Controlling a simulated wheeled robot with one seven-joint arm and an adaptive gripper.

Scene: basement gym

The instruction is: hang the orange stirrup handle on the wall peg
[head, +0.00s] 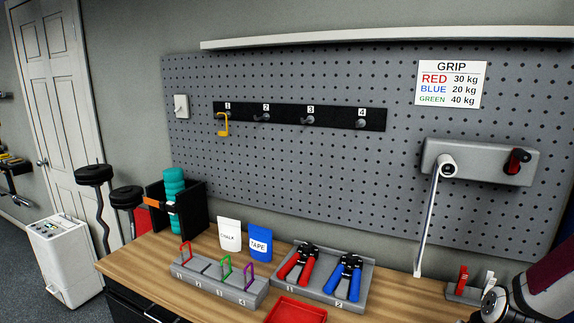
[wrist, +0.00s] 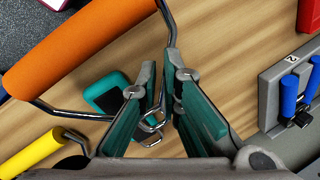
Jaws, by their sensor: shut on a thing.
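The orange stirrup handle (wrist: 80,45) shows in the wrist view as a thick orange grip on a bent wire frame. The frame's wires run down to a small ring between my gripper's teal-padded fingers. My gripper (wrist: 160,105) is shut on the wire end of this handle, with the orange grip hanging out to the upper left. The head view shows neither the handle nor my fingers clearly. In the head view a black peg rail (head: 286,116) on the pegboard carries several numbered pegs. A yellow handle (head: 223,125) hangs on peg 1; peg 2 (head: 262,117), peg 3 (head: 308,120) and peg 4 (head: 361,123) are bare.
Below the rail, the wooden bench (head: 150,272) holds a grey slotted block (head: 222,284), a tray of red and blue hand grips (head: 349,278) and a red tray (head: 296,312). A lever panel (head: 478,162) juts out at right. A shelf (head: 390,37) runs above. The wrist view shows a teal item (wrist: 105,95) and yellow grip (wrist: 32,152).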

